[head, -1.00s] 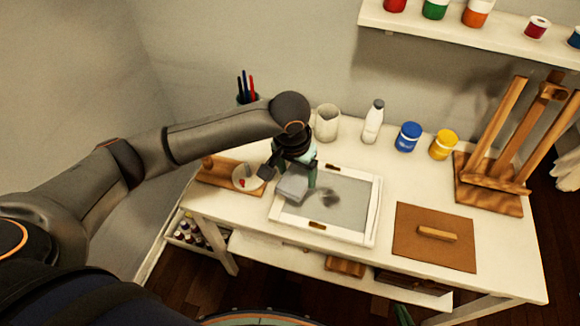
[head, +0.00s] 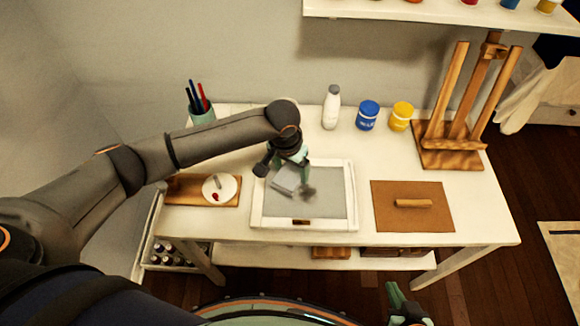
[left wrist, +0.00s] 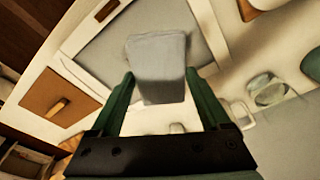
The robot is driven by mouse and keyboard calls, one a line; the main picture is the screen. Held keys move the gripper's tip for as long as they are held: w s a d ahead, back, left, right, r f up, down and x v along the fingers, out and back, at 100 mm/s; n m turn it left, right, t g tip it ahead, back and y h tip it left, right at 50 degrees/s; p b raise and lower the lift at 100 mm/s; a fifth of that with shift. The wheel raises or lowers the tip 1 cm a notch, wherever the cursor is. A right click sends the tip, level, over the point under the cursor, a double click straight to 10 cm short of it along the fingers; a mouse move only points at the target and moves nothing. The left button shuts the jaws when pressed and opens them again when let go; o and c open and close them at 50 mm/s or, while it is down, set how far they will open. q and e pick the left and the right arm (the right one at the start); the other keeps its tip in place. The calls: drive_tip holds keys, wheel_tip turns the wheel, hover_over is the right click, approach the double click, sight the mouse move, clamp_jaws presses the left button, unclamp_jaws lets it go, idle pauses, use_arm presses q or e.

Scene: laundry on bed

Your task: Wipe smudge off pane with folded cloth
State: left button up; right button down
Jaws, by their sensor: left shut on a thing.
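The framed pane (head: 335,205) lies flat on the white table, with a light frame and grey glass. A dark smudge (head: 308,193) shows near its middle, just right of the cloth. The folded grey cloth (head: 285,183) is held by my left gripper (head: 290,178), over the pane's left half. I cannot tell whether it touches the glass. In the left wrist view the cloth (left wrist: 157,65) sits between the two green fingers and the smudge does not show. My right gripper (head: 403,305) is partly visible at the bottom edge, away from the table; its opening is unclear.
A palette board with a white dish (head: 219,188) is left of the pane, and a brown board with a handle (head: 412,204) is right. A pen cup (head: 202,112), white bottle (head: 331,108), blue jar (head: 367,115), yellow jar (head: 401,116) and wooden easel (head: 452,150) stand behind.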

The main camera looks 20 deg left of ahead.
sight(305, 191)
use_arm(q)
drive_tip(key=shift+f+b, duration=2.75)
drive_tip(key=shift+b, duration=0.35)
drive_tip(key=shift+f, duration=1)
